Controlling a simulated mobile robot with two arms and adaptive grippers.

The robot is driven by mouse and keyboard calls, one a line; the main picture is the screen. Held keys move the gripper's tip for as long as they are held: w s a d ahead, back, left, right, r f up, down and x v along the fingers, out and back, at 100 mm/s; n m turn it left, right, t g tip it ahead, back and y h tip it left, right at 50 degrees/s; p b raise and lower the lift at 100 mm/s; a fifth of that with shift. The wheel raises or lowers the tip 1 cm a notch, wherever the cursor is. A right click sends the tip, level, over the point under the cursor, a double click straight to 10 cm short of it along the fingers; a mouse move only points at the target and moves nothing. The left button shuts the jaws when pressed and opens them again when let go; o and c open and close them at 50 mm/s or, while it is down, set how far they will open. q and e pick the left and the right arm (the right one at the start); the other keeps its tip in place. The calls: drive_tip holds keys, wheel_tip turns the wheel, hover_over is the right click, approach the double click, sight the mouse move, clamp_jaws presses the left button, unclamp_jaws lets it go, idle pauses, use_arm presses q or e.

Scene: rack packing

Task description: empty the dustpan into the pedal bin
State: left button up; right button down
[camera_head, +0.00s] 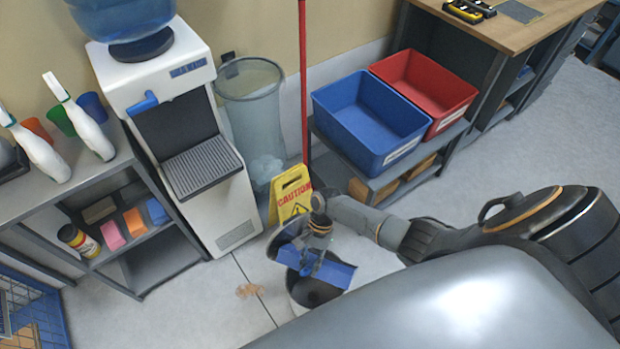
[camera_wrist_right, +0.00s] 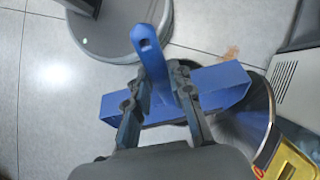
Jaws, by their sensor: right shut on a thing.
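The blue dustpan (camera_head: 338,273) is held over the pedal bin (camera_head: 303,305) in the head view. The bin's lid (camera_head: 284,238) stands raised behind it, and its dark inside shows below the pan. My right gripper (camera_head: 318,238) is shut on the dustpan's handle. In the right wrist view, the fingers of my right gripper (camera_wrist_right: 157,82) close on both sides of the blue handle (camera_wrist_right: 147,48), and the dustpan's wide body (camera_wrist_right: 218,88) lies beyond them. I see no dirt in the pan; its inside is partly hidden. My left gripper is out of view.
A yellow caution sign (camera_head: 291,194) stands just behind the bin, near a clear waste basket (camera_head: 250,105) and a water dispenser (camera_head: 205,150). A brown patch (camera_head: 248,291) marks the floor left of the bin. Blue (camera_head: 375,140) and red tubs sit on a low shelf.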

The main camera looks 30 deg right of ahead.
drive_tip(key=r+t+h+p, duration=0.1)
drive_tip(key=r+h+p, duration=0.1)
drive_tip(key=p, duration=0.2)
drive_tip(key=r+t+h+p, duration=0.1)
drive_tip(key=r+p, duration=0.1)
drive_tip(key=p, duration=0.3)
drive_tip(key=shift+w+a+r+t+h+p, duration=0.2)
drive_tip(key=shift+r+t+h+p, duration=0.1)
drive_tip(key=shift+r+h, duration=0.1)
drive_tip(key=shift+f+t+h, duration=0.1)
drive_tip(key=shift+t+h, duration=0.5)
drive_tip(key=shift+h, duration=0.1)
drive_tip(key=shift+w+d+r+t+h, duration=0.15)
drive_tip(key=shift+r+t+h, duration=0.25)
drive_tip(key=shift+r+h, duration=0.3)
drive_tip(key=shift+s, duration=0.2)
